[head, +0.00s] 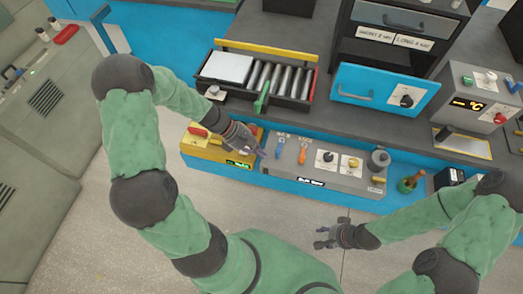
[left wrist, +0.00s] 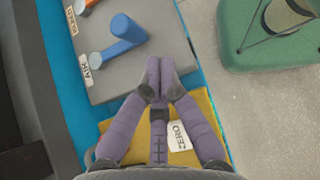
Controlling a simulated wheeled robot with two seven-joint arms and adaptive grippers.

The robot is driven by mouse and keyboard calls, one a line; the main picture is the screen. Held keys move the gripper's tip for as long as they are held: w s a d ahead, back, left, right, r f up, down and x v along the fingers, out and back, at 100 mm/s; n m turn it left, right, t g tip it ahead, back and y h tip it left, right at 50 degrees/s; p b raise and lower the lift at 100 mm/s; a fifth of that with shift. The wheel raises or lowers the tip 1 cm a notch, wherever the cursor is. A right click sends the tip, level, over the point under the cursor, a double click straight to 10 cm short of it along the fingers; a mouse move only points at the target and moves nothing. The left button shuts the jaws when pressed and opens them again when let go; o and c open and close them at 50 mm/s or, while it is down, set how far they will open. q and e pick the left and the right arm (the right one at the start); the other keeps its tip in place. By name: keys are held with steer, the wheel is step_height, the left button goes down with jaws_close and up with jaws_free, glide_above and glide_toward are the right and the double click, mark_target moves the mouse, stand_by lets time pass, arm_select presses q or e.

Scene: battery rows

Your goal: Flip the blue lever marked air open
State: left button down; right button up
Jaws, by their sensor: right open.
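The blue lever (head: 279,147) stands at the left end of a grey control panel (head: 345,178). In the left wrist view the blue lever (left wrist: 122,32) lies at a slant beside a white label (left wrist: 90,63) reading AIR. My left gripper (head: 259,152) is just left of the lever in the head view. In the left wrist view its fingertips (left wrist: 158,72) are together with nothing seen between them, apart from the lever. My right gripper (head: 322,238) is open and empty over the floor, in front of the panel.
An orange lever (head: 302,154) stands right of the blue one, with black and yellow knobs beyond. A yellow box (head: 207,150) with a red handle adjoins the panel's left end. A roller tray (head: 265,105) with a green handle is behind. The floor in front is clear.

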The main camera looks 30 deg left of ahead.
arm_select(q)
steer(key=a, duration=0.1)
steer(key=s+a+r+p, duration=0.1)
steer(key=a+r, duration=0.1)
steer(key=a, duration=0.1)
steer(key=shift+s+a+r, duration=0.1)
steer(key=shift+s+r, duration=0.05)
steer(key=shift+s, duration=0.05)
steer(key=p+v, duration=0.2)
steer(key=v, duration=0.4)
steer(key=shift+s+r, duration=0.2)
steer(key=shift+s, duration=0.2)
arm_select(e)
steer(key=r, duration=0.1)
steer(key=a+r, duration=0.1)
steer(key=r, duration=0.1)
steer(key=shift+s+r, duration=0.15)
steer(key=shift+r, duration=0.15)
